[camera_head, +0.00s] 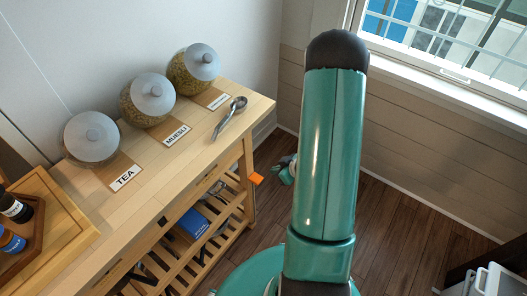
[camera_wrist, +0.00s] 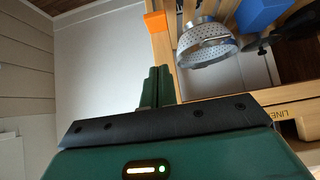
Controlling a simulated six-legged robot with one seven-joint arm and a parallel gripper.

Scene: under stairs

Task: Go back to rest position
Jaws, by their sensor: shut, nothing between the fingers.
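My gripper (camera_wrist: 158,86) is shut, with its two green fingers together and nothing between them. In the head view a small part of what looks like my gripper (camera_head: 285,163) shows to the left of my green arm, beside the front of the wooden cart (camera_head: 78,222). The rest of it is hidden behind the arm. An orange piece (camera_head: 257,179) on the cart's edge is close to it, and it also shows beyond the fingertips in the wrist view (camera_wrist: 155,22).
On the cart stand jars labelled tea (camera_head: 92,140) and muesli (camera_head: 148,100), a third jar (camera_head: 194,70), a metal scoop (camera_head: 232,115) and a wooden tray (camera_head: 75,232) with bottles. A metal colander (camera_wrist: 207,45) sits near my fingers. Open floor (camera_head: 385,235) lies right of my arm.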

